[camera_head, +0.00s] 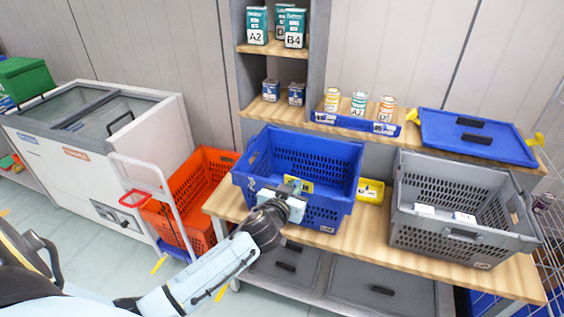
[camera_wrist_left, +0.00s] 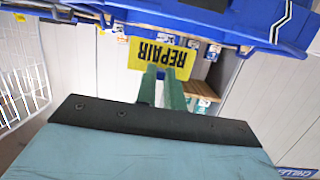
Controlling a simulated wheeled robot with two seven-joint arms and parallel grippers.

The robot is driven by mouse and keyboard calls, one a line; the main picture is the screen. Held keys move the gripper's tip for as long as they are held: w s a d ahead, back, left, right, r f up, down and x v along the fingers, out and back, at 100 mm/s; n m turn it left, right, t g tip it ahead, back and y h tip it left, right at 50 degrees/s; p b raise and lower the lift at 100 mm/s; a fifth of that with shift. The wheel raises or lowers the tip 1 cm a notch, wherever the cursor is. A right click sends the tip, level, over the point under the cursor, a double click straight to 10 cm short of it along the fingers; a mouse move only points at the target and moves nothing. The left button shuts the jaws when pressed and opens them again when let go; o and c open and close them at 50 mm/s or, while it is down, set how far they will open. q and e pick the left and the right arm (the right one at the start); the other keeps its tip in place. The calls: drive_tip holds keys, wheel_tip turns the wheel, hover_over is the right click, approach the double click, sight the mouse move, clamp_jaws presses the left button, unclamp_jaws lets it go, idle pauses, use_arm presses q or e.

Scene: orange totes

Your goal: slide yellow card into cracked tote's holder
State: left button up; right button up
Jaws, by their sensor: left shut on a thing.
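My left gripper (camera_head: 293,188) is in front of the near wall of a blue tote (camera_head: 262,160) on the wooden bench. In the left wrist view its green fingers (camera_wrist_left: 164,85) are shut on a yellow card (camera_wrist_left: 163,56) reading "REPAIR", upside down there. In the head view the card (camera_head: 303,185) is partly hidden by the gripper. The blue tote's wall (camera_wrist_left: 215,20) fills the top of the wrist view, with a black-and-white line on it at the right. Whether the card touches the holder, I cannot tell. My right gripper is not in view.
A grey tote (camera_head: 405,195) with small boxes stands at the right of the bench (camera_head: 350,235). A yellow bin (camera_head: 372,186) sits between the totes. An orange tote (camera_head: 180,215) and a white-framed cart (camera_head: 150,160) are left. A blue lid (camera_head: 440,150) lies behind.

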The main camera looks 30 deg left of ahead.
sight(286, 178)
use_arm(q)
drive_tip(key=shift+n+g+y, duration=0.4)
drive_tip(key=shift+n, duration=0.1)
drive_tip(key=a+p, duration=0.1)
drive_tip(key=w+a+p, duration=0.1)
drive_tip(key=w+a, duration=0.1)
drive_tip(key=a, duration=0.1)
drive_tip(key=shift+w+f+p, duration=0.25)
drive_tip(key=shift+p, duration=0.15)
drive_tip(key=f+b, duration=0.1)
drive_tip(key=f, duration=0.1)
drive_tip(key=f+b, duration=0.1)
drive_tip(key=shift+a+f+b, duration=0.3)
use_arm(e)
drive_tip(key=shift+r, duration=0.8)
use_arm(q)
drive_tip(key=shift+f, duration=0.25)
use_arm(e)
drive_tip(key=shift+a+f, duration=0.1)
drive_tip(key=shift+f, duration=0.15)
use_arm(q)
drive_tip(key=shift+f+b, duration=0.2)
drive_tip(key=shift+b, duration=0.25)
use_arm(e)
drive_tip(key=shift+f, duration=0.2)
use_arm(q)
drive_tip(key=shift+f+b, duration=0.3)
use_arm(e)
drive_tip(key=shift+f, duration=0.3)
